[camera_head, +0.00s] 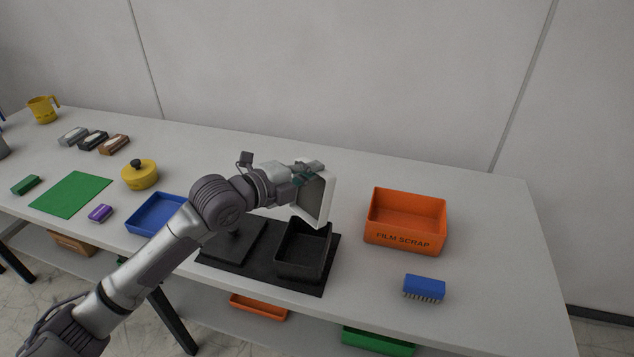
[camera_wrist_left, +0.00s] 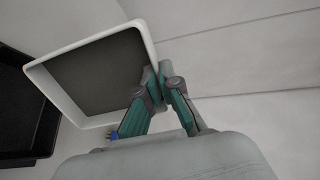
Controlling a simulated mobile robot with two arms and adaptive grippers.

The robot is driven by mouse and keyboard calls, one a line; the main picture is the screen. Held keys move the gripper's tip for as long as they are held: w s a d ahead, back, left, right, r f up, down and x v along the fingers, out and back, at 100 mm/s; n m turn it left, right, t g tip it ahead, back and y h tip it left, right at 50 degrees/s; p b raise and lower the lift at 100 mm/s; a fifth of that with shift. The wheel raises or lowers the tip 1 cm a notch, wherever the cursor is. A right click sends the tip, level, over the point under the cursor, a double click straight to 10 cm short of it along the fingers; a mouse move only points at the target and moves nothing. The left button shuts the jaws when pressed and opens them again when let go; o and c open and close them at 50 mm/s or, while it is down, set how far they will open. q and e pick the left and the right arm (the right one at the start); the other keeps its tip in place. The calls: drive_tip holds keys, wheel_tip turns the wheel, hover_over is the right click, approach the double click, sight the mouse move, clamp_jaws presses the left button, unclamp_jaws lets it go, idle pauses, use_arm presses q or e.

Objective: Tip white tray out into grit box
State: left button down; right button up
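The white tray (camera_head: 329,203) is up in the air, tilted steeply onto its side, just above the open black box (camera_head: 303,262). My left gripper (camera_head: 303,173) is shut on the tray's upper rim. In the left wrist view the fingers (camera_wrist_left: 158,86) pinch the wall of the tray (camera_wrist_left: 90,43). The tray's inside face looks dark grey; I cannot tell whether that is grit or the floor of the tray. The black box also shows at the left of the left wrist view (camera_wrist_left: 22,112). No label is readable on it. My right gripper is out of view.
The black box stands on a black base with a raised square plate (camera_head: 236,240). An orange box marked FILM SCRAP (camera_head: 405,238) and a blue brush (camera_head: 424,286) are to the right. A blue tray (camera_head: 157,213) and yellow pot (camera_head: 139,176) are to the left.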

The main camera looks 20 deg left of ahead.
use_arm(q)
drive_tip(key=s+a+f+t+h+b, duration=0.1)
drive_tip(key=s+a+t+h+b, duration=0.2)
drive_tip(key=b, duration=1.3)
drive_tip(key=s+t, duration=0.2)
drive_tip(key=shift+s+a+t+h, duration=0.2)
drive_tip(key=shift+t+h, duration=0.1)
drive_tip(key=shift+t, duration=0.1)
drive_tip(key=shift+f, duration=0.1)
idle(1.2)
